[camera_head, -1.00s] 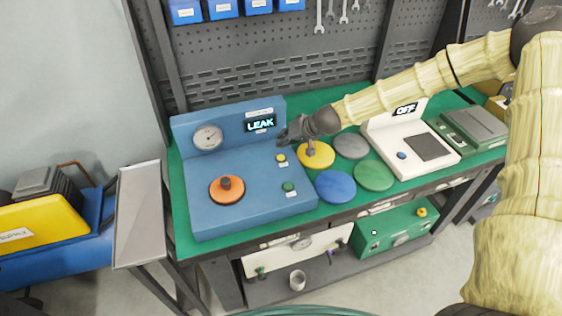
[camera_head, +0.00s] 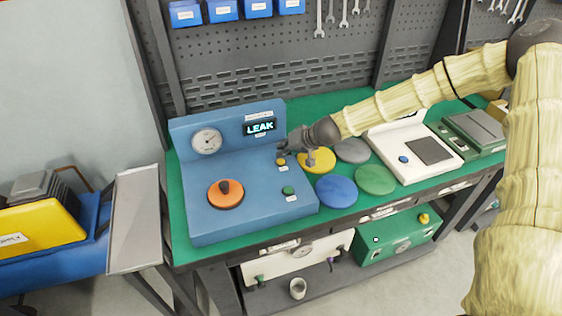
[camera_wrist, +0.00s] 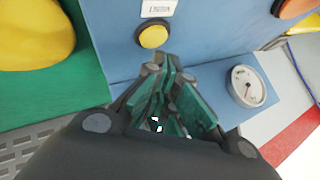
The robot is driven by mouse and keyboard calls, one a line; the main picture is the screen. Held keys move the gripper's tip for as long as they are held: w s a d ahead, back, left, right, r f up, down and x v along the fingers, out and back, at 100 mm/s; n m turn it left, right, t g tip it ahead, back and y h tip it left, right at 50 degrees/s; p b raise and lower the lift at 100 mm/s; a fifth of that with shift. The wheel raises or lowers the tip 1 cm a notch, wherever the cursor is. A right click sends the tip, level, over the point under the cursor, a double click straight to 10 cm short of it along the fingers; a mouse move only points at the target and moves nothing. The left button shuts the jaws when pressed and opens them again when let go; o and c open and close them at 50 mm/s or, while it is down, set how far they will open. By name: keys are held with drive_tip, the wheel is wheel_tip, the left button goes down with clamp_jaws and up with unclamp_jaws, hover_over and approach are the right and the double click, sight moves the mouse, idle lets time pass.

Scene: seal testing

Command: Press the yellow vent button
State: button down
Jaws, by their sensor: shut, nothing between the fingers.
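The yellow vent button (camera_head: 281,161) sits on the sloped top of the blue test station (camera_head: 240,210), near its right edge. In the wrist view the yellow button (camera_wrist: 153,37) shows just beyond my fingertips, with a white label beside it. My gripper (camera_head: 283,150) is shut and empty, just above and behind the button in the head view. In the wrist view my gripper (camera_wrist: 160,68) points toward the button with a small gap in the picture; contact cannot be told. The station's display (camera_head: 260,127) reads LEAK.
Yellow (camera_head: 318,161), blue (camera_head: 336,191), green (camera_head: 375,179) and grey (camera_head: 352,151) discs lie to the right.

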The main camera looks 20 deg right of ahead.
drive_tip(key=shift+f, duration=0.2)
idle(0.7)
drive_tip(key=shift+f+b, duration=0.2)
drive_tip(key=shift+b, duration=0.3)
drive_tip(key=shift+f+b, duration=0.35)
drive_tip(key=shift+f, duration=0.05)
idle(0.5)
drive_tip(key=shift+r, duration=0.15)
idle(0.3)
drive_tip(key=shift+r+p, duration=0.5)
drive_tip(key=shift+r, duration=0.2)
drive_tip(key=shift+r, duration=0.1)
drive_tip(key=shift+r+p, duration=1.65)
drive_tip(key=shift+r, duration=0.75)
drive_tip(key=shift+r, duration=0.1)
